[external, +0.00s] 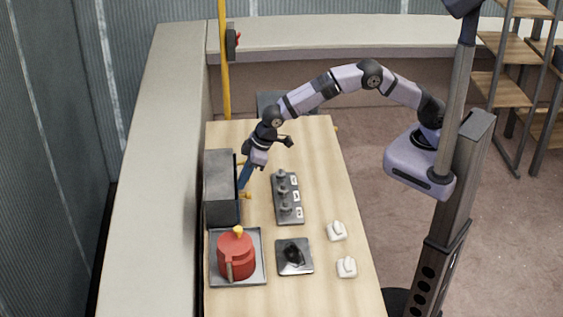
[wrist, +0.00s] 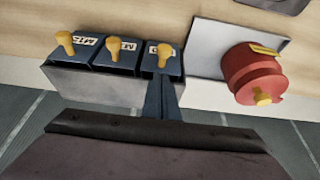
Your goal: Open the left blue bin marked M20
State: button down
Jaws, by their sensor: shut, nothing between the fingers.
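Three blue bins with yellow knobs and pale labels sit side by side in a grey housing in the wrist view: a left one (wrist: 68,50), a middle one (wrist: 115,58) and a right one (wrist: 163,64). The labels are too blurred for me to tell surely which reads M20. No bin looks clearly pulled out. My gripper (wrist: 165,82) is shut and empty, its slim blue fingers over the housing at the right bin in the wrist view. In the external view my gripper (external: 242,187) points down at the grey housing (external: 219,180), and the bin fronts are mostly hidden.
A grey block with several knobs (external: 288,200), a dark square plate (external: 294,263) and two white items (external: 337,231) (external: 346,267) lie on the wooden worktop. The worktop's far end is mostly clear.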

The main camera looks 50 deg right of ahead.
notch_tip(320, 180, up, 8)
jog(key=b, duration=0.2)
jog(key=shift+s+d+f, duration=0.15)
jog(key=shift+s+d, duration=0.2)
jog(key=shift+d, duration=0.05)
jog(key=c, duration=2.2)
grip_release()
jog(key=o, duration=0.5)
jog(key=shift+o, duration=0.4)
jog(key=shift+s+a+f+b, duration=0.1)
jog(key=shift+a+f+b, duration=0.1)
jog(key=shift+f+b, duration=0.15)
notch_tip(320, 180, down, 7)
jog(key=s+a+m+t+y+b, duration=0.2)
jog(key=s+y+b, duration=0.1)
jog(key=y+b, duration=0.15)
jog(key=s+d+f+m+t+y+b, duration=0.1)
jog(key=d+t, duration=0.1)
jog(key=d, duration=0.2)
jog(key=s+d+f+m+t+y+b, duration=0.1)
jog(key=d+f, duration=0.1)
jog(key=d, duration=0.3)
jog(key=shift+s+t+y+b, duration=0.35)
jog(key=shift+s+t, duration=0.05)
